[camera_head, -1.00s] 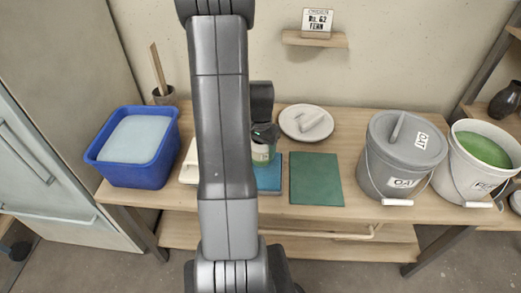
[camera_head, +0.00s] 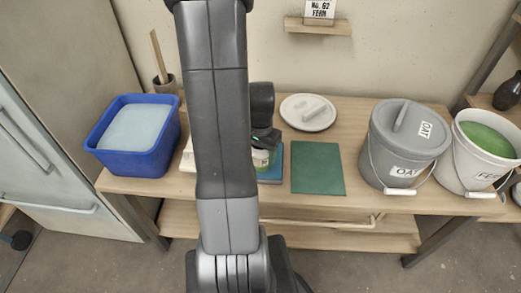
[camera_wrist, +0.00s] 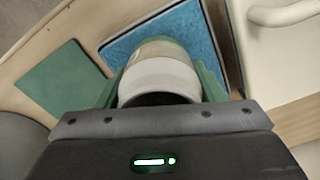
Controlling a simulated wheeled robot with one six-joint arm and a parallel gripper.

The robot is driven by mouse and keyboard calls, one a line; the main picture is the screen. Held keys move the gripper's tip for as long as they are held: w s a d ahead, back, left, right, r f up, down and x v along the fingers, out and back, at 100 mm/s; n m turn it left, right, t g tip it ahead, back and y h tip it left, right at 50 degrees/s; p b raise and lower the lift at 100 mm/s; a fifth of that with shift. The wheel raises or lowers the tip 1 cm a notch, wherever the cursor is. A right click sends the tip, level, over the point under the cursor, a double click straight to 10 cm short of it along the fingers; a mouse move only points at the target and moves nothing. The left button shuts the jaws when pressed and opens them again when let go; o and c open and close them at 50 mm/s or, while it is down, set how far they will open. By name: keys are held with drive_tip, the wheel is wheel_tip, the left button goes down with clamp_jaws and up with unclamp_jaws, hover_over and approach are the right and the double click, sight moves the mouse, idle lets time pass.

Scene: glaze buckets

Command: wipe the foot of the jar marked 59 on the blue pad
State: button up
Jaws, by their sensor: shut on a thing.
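My gripper (camera_wrist: 160,88) is shut on a pale jar (camera_wrist: 160,72), with a green finger on each side of it. The jar also shows in the head view (camera_head: 261,159), partly hidden by my arm; no number on it can be read. The blue pad (camera_wrist: 203,35) lies under or just behind the jar in the wrist view. Its right part shows in the head view (camera_head: 273,173). The jar's foot is hidden, so I cannot tell whether it touches the pad.
A green mat (camera_head: 317,168) lies right of the pad. A lidded OAT bucket (camera_head: 380,145) and an open bucket of green glaze (camera_head: 466,175) stand right. A blue tub (camera_head: 145,163) stands left. A white thing (camera_wrist: 285,15) is beside the pad.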

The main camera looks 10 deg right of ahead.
drive_tip(key=shift+w+d+p, duration=0.2)
drive_tip(key=shift+w+d, duration=0.1)
drive_tip(key=shift+w, duration=0.8)
drive_tip(key=shift+w+d+p, duration=0.15)
drive_tip(key=shift+w+d, duration=0.2)
drive_tip(key=shift+w, duration=0.75)
drive_tip(key=shift+w+d+p, duration=0.2)
drive_tip(key=shift+w+d, duration=0.1)
drive_tip(key=shift+w, duration=0.8)
drive_tip(key=shift+s+a+b, duration=0.2)
drive_tip(key=shift+s+a, duration=0.15)
drive_tip(key=shift+s, duration=0.8)
drive_tip(key=shift+s+a+b, duration=0.2)
drive_tip(key=shift+s+a, duration=0.1)
drive_tip(key=shift+s, duration=0.85)
drive_tip(key=shift+s+a+b, duration=0.2)
drive_tip(key=shift+s+a, duration=0.15)
drive_tip(key=shift+s, duration=0.8)
wheel_tip(320, 180, up, 7)
drive_tip(key=p, duration=0.5)
